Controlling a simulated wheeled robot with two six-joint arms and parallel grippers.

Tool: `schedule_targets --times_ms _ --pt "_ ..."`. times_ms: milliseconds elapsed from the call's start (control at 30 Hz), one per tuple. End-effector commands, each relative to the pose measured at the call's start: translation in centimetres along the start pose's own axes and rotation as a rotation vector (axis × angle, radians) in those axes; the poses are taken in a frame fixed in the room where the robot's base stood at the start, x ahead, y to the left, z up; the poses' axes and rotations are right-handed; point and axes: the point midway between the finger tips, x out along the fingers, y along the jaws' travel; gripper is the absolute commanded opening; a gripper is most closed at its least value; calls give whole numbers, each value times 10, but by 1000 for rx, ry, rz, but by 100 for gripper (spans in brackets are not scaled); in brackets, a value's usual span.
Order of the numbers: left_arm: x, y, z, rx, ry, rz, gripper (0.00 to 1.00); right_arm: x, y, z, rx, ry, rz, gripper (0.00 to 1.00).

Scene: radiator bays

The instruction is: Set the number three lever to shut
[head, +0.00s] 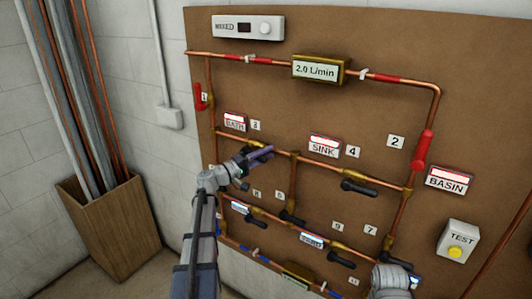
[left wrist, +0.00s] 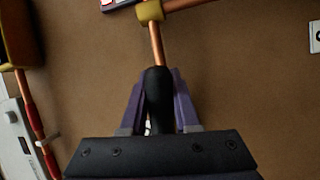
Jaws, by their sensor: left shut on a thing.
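The number three tag (head: 255,125) is on the brown board, right of the BATH sign (head: 235,121). My left gripper (head: 262,154) is at the board just below this tag, its purple fingers by the copper pipe. The lever there is mostly hidden by the gripper in the head view. In the left wrist view a black lever handle (left wrist: 158,92) stands between the two purple fingers of my left gripper (left wrist: 160,100), which are shut on it. My right gripper does not show.
Red levers (head: 422,150) (head: 199,96) stand at the board's sides. Black levers (head: 359,187) (head: 292,217) (head: 341,261) sit on the lower pipes. A flow meter (head: 318,69) is above, a TEST box (head: 457,240) at right. A wooden bin (head: 110,228) holds pipes at left.

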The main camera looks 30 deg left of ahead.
Motion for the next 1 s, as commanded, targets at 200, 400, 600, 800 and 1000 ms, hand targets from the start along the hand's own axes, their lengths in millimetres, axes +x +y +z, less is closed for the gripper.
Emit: schedule_targets --times_ms 200,400,600,800,1000 --pt "-2 -11 0 165 -36 -68 0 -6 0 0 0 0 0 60" --pt "-5 -23 -2 337 -73 -140 0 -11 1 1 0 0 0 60" --pt "-10 -35 -5 511 -111 -212 0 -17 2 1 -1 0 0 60" --pt "-14 -45 -11 684 -148 -284 0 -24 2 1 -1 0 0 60" --pt "-19 -54 -18 855 -184 -354 0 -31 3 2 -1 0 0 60"
